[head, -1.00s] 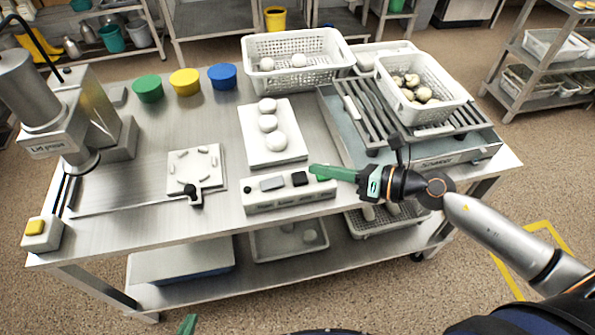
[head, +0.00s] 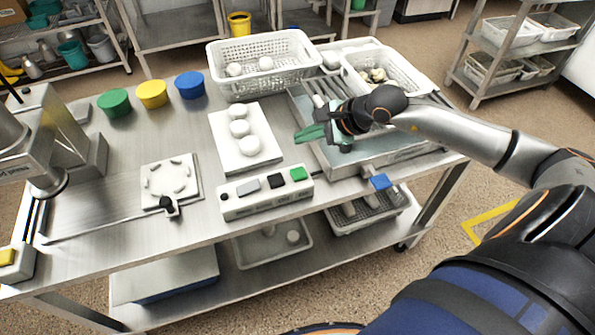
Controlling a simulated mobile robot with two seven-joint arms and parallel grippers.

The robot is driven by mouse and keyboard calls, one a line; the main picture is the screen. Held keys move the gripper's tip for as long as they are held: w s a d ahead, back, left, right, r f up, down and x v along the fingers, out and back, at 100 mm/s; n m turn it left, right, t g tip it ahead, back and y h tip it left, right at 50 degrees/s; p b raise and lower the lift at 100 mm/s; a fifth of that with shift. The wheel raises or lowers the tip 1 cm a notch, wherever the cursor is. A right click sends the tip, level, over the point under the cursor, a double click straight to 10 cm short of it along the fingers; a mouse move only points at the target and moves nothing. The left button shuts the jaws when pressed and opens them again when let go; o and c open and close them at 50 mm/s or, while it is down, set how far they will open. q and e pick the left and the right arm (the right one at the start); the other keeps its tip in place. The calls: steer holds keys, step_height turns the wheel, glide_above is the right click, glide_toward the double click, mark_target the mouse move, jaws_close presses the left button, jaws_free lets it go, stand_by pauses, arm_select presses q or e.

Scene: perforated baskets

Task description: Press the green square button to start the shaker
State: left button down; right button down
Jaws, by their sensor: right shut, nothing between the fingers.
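A white control panel (head: 240,204) lies at the table's front edge. On its top are a grey button (head: 248,187), a black button (head: 273,181) and, at the right end, the green square button (head: 298,174). The shaker (head: 397,160) is behind and right of it, a flat base with a slatted top. A white perforated basket (head: 352,76) with round items sits on the shaker, partly hidden by my right arm. My right gripper (head: 303,134), with green fingers, is shut and empty. It is above the shaker's left side, behind the green button and apart from it. My left gripper is out of view.
A white board (head: 247,158) with three white balls lies behind the panel. A larger perforated basket (head: 268,86) stands at the back. Green, yellow and blue cups stand at the back left.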

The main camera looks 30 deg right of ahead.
mark_target(304, 173)
step_height(304, 173, down, 9)
steer(key=b, duration=0.5)
steer(key=shift+r, duration=0.1)
stand_by(0.3)
stand_by(0.8)
stand_by(0.6)
steer(key=shift+b, duration=0.35)
steer(key=shift+f+b, duration=0.4)
steer(key=shift+b, duration=0.1)
